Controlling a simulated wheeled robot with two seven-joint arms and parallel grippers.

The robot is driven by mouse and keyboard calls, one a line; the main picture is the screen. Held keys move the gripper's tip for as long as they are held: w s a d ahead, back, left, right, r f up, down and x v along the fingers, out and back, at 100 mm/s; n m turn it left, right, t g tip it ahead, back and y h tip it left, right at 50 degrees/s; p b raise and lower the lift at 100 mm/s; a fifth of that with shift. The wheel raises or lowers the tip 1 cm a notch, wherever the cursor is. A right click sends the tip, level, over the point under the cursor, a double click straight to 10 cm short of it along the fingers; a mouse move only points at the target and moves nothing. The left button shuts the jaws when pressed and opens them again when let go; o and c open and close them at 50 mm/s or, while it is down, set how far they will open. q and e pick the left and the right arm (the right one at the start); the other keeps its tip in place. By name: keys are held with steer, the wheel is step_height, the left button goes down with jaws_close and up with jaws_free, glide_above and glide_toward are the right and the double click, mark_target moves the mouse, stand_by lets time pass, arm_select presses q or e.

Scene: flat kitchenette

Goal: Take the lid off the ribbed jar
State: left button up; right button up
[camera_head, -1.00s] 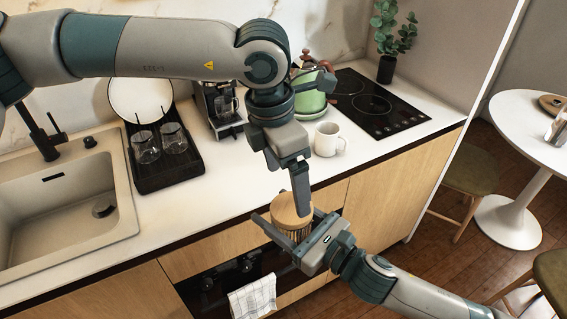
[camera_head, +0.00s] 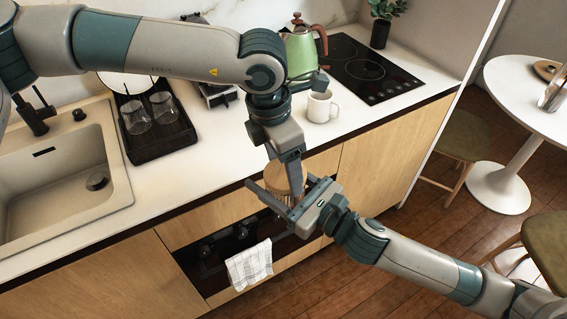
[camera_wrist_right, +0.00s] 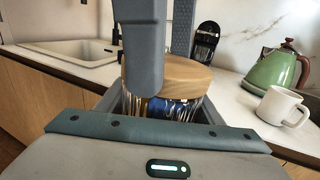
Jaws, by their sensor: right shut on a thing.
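The ribbed jar (camera_wrist_right: 186,108) is clear glass with a round wooden lid (camera_wrist_right: 186,76) on its top. In the head view the lid (camera_head: 279,178) sits in front of the counter edge. My right gripper (camera_head: 281,184) is shut on the jar, one finger on each side, and holds it upright in the air. My left gripper (camera_head: 290,178) points down over the lid from above. In the right wrist view one left finger (camera_wrist_right: 140,55) is in front of the lid and the other is behind it. The left fingers look open around the lid; contact is unclear.
A white mug (camera_head: 320,107) and a green kettle (camera_head: 301,55) stand on the counter behind. A black rack (camera_head: 160,140) with glasses and a sink (camera_head: 60,180) are to the left. A towel (camera_head: 249,265) hangs at the oven below.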

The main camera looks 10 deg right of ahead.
mark_target(284, 173)
arm_select(q)
steer(key=c, duration=0.6)
steer(key=shift+r, duration=0.55)
steer(key=shift+r, duration=0.4)
steer(key=shift+r, duration=0.25)
steer(key=shift+r, duration=1.95)
